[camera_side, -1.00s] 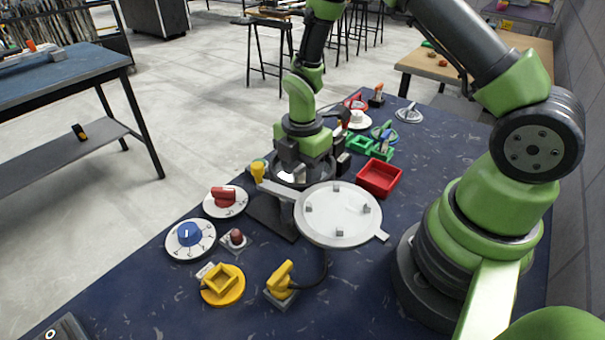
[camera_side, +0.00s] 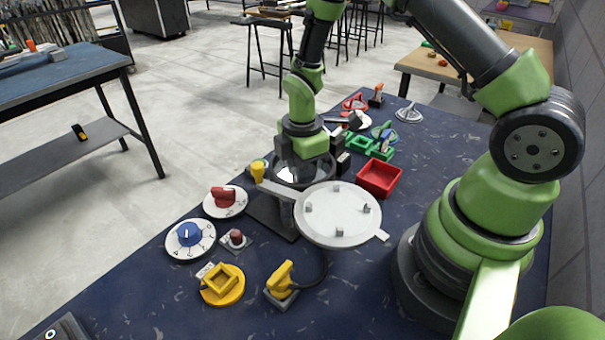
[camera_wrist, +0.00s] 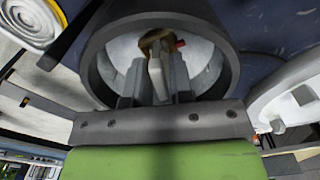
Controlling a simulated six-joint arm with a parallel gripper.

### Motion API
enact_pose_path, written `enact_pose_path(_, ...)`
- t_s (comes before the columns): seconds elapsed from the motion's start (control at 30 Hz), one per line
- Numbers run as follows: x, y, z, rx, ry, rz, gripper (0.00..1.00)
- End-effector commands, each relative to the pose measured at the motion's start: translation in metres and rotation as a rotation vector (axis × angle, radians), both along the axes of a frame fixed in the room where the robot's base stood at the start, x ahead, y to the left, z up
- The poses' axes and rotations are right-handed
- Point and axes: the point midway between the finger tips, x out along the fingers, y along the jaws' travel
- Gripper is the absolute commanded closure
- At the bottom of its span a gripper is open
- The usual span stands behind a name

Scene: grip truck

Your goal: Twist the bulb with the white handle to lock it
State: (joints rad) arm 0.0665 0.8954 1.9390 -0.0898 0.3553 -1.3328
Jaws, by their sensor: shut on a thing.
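My gripper (camera_wrist: 157,82) is shut on a pale, narrow handle (camera_wrist: 157,72), which stands between its two grey fingers in the wrist view. The fingers reach into a wide dark ring (camera_wrist: 98,62) with a whitish interior. In the side view my gripper points down into the dark ring (camera_side: 318,180) on its black stand, left of the round white plate. A bright white patch (camera_side: 287,174) shows inside the ring there. The gripper body hides most of the handle and bulb in the side view, so how the bulb is seated cannot be told.
The round white plate (camera_side: 338,217) on the stand is close to the right of the ring. A yellow knob (camera_side: 257,172) is close to its left. Red (camera_side: 226,198) and blue (camera_side: 190,236) dials lie nearer the front. A red bin (camera_side: 379,179) stands to the right.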

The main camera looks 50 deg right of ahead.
Motion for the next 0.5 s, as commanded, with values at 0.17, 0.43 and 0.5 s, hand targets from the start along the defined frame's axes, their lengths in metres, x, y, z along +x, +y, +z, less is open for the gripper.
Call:
enact_pose_path(0.17,0.0000,0.0000,0.0001,0.000,0.000,-0.140,1.00)
enact_pose_path(0.43,0.0000,0.0000,0.0000,0.000,0.000,-0.370,1.00)
enact_pose_path(0.5,0.0000,0.0000,0.0000,0.000,0.000,-0.428,1.00)
